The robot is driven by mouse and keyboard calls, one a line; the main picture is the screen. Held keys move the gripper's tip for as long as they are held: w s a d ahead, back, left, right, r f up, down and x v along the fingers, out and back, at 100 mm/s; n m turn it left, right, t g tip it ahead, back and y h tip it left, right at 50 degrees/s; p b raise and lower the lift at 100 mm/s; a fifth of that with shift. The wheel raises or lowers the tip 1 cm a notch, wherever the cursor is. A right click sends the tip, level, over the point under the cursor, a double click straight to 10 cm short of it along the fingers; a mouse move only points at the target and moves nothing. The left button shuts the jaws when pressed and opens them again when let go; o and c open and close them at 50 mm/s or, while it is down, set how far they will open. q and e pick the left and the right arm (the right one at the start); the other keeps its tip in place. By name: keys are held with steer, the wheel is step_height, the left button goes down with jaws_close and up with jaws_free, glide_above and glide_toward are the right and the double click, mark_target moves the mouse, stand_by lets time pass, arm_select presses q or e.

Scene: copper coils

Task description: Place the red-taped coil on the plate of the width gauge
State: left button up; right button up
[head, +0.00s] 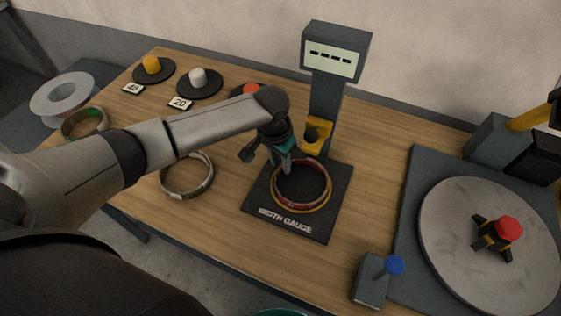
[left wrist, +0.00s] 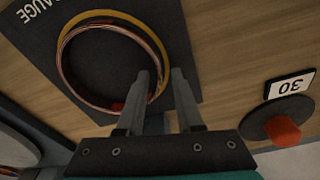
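The width gauge (head: 325,100) stands at the table's middle, with its dark labelled plate (head: 261,197) in front. The red-taped coil (head: 301,207) appears to lie on this plate, slightly off-centre over a yellow ring marking. In the left wrist view the copper coil (left wrist: 66,80) shows a red tape patch near one finger. My left gripper (head: 287,163) is at the coil's far rim. Its fingers (left wrist: 163,75) are apart, with a gap between them; one finger overlaps the rim in view. My right gripper is not in view.
Another coil (head: 187,194) lies left of the plate, and a green-taped one (head: 84,136) farther left. Weights stand at the back beside cards 40 (head: 133,89) and 20 (head: 180,103). A round turntable (head: 450,230) fills the right. A blue-knobbed lever box (head: 371,282) stands in front.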

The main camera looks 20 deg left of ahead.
arm_select(q)
step_height(320, 180, up, 12)
steer(key=s+p, duration=0.1)
steer(key=p, duration=0.1)
steer(key=shift+a+f+p, duration=0.2)
steer(key=shift+a+p, duration=0.05)
steer(key=shift+p, duration=0.15)
steer(key=shift+s, duration=0.1)
steer(key=shift+c, duration=0.2)
stand_by(0.6)
